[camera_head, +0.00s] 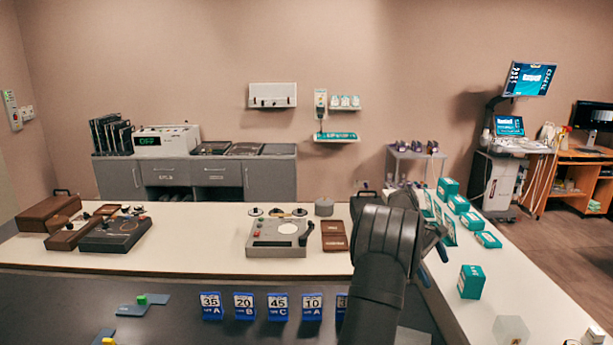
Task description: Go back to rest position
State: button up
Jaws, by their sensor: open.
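My gripper (433,264) shows behind my dark arm, right of centre, above the right part of the white worktop (200,258). Two bluish finger ends stand apart, and the gripper is open. I see nothing held between them. My arm rises from the bottom of the view and hides part of the worktop and some of the things behind it.
Green-and-white boxes (471,281) line the right worktop, several close to my gripper. A grey device with a red button (280,236) and a brown case (334,235) lie left of my arm. Blue numbered cards (245,306) stand in front. The worktop's left middle is clear.

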jog(key=shift+w+d+r+n+t+h, duration=0.15)
jog(key=shift+w+r+n+t, duration=0.25)
jog(key=shift+n, duration=0.3)
jog(key=shift+w+d+r+n+t+h, duration=0.15)
jog(key=shift+w+r+n+t, duration=0.2)
jog(key=shift+n, duration=0.35)
